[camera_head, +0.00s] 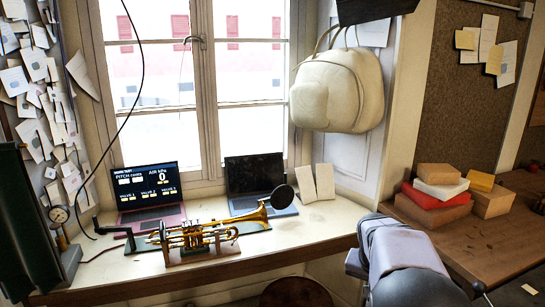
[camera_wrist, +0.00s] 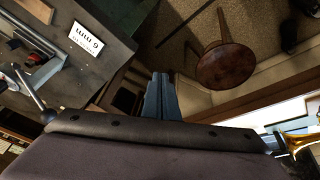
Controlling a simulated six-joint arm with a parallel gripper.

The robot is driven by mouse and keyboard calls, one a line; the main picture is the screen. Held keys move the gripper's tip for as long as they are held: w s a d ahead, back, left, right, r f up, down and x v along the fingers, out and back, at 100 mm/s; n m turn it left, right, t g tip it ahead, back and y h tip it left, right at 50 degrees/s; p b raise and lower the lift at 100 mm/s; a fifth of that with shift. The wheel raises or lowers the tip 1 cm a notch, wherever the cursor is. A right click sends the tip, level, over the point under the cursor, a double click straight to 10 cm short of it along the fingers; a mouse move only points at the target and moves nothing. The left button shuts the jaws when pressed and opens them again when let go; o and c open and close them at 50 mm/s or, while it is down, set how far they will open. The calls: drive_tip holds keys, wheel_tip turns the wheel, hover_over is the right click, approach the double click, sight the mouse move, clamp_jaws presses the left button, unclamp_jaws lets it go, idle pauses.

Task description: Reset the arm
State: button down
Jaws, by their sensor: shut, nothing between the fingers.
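My gripper (camera_wrist: 161,98) shows in the wrist view as two blue-grey fingers close together, shut and empty. It points down over open floor, with no object at its tips. In the head view my arm's grey and lilac links rise at the lower right, and the fingers cannot be made out. A brass trumpet (camera_head: 205,236) lies on a stand on the window ledge, well left of my arm. Part of it also shows at the lower right edge of the wrist view (camera_wrist: 301,140).
A round wooden stool (camera_wrist: 225,66) stands on the floor below. Two laptops (camera_head: 150,190) (camera_head: 262,178) sit behind the trumpet. Several boxes (camera_head: 440,190) are stacked on the right-hand wooden bench (camera_head: 490,240). A cream backpack (camera_head: 338,90) hangs by the window. A grey bench with a white label (camera_wrist: 88,40) is at upper left in the wrist view.

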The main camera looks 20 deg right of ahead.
drive_tip(key=s+a+f+n+y, duration=0.1)
drive_tip(key=s+a+f+n, duration=0.15)
drive_tip(key=a, duration=0.65)
drive_tip(key=s+a+f+n+y, duration=0.1)
drive_tip(key=a+f+n, duration=0.2)
drive_tip(key=a, duration=0.5)
drive_tip(key=s+a+f+n+g+y, duration=0.1)
drive_tip(key=s+a+f+n, duration=0.3)
drive_tip(key=s+a, duration=0.5)
drive_tip(key=shift+s+a+f+n+g+y, duration=0.3)
drive_tip(key=shift+s+a+n, duration=0.15)
drive_tip(key=shift+a, duration=0.55)
